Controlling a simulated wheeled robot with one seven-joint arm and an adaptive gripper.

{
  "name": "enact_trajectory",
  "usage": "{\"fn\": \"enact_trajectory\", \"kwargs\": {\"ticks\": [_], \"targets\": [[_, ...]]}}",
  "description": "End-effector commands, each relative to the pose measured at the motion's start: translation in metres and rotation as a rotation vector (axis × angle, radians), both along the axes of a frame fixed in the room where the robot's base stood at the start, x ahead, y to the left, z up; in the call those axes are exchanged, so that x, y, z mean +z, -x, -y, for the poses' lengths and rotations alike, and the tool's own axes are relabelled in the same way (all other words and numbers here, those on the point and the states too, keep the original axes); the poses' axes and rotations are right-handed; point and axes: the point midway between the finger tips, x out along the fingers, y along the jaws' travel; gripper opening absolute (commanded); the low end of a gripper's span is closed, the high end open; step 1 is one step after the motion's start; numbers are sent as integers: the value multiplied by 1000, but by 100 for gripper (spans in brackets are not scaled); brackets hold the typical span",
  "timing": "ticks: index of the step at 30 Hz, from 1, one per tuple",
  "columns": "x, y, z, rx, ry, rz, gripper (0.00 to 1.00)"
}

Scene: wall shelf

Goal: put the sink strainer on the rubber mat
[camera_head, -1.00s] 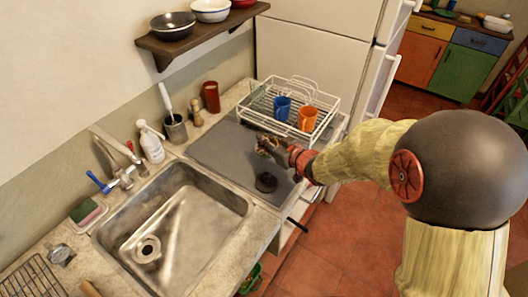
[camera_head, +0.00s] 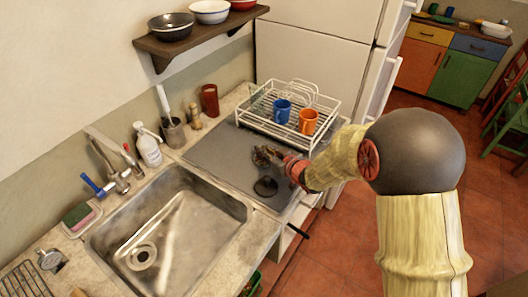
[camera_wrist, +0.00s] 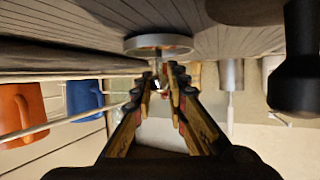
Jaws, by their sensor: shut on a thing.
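The sink strainer (camera_wrist: 158,43) is a round metal disc with a small stem, seen at the top middle of the wrist view. My gripper (camera_wrist: 160,82) is shut on its stem, with the disc beyond the fingertips. The grey rubber mat (camera_head: 212,150) lies on the counter between the sink and the dish rack; its ribbed surface (camera_wrist: 90,28) fills the top of the wrist view. In the head view my gripper (camera_head: 265,157) is over the mat, and its fingers largely hide the strainer. I cannot tell whether the disc touches the mat.
A black knobbed object (camera_head: 265,187) stands on the mat close to my gripper. A white wire dish rack (camera_head: 290,112) with a blue mug (camera_head: 282,108) and an orange mug (camera_head: 308,121) is behind it. The sink (camera_head: 180,225) is left. The mat's left part is bare.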

Motion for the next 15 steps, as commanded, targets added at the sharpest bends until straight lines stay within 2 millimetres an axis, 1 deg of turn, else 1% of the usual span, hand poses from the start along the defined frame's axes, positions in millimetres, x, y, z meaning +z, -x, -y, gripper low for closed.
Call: {"fn": "enact_trajectory", "kwargs": {"ticks": [3, 4, 12, 15], "targets": [[-4, 0, 0, 0, 0, 0, 0], [-3, 0, 0, 0, 0, 0, 16], [-3, 0, 0, 0, 0, -1, 32], [-3, 0, 0, 0, 0, -1, 33]]}}
